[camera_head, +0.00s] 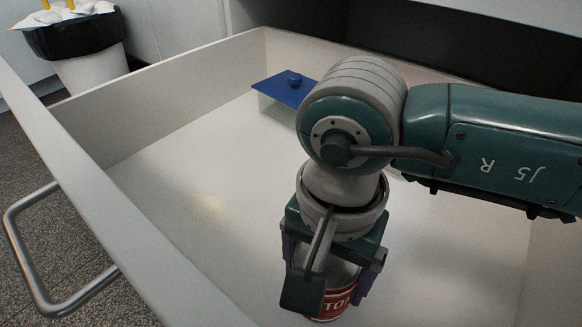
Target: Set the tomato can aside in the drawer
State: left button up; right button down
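The red-and-white tomato can (337,303) is inside the open drawer (200,205), near the bottom of the head view. Part of its label lettering shows, and its upper part is mostly hidden by my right gripper. My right gripper (330,285) points down over the can, with fingers on either side of it. I cannot tell whether the fingers press on the can or stand slightly apart, or whether the can rests on the drawer floor. My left gripper is out of view.
A clear box with a blue knobbed lid (284,87) stands at the drawer's back, partly behind my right arm. The drawer floor left of the can is bare. The drawer handle (35,270) is at left, and a black-lined bin (85,50) stands beyond.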

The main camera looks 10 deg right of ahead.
grip_release()
jog(key=shift+w, duration=0.1)
notch_tip(320, 180, up, 12)
jog(key=p, duration=0.9)
jog(key=shift+f, duration=0.2)
jog(key=shift+r+p, duration=0.35)
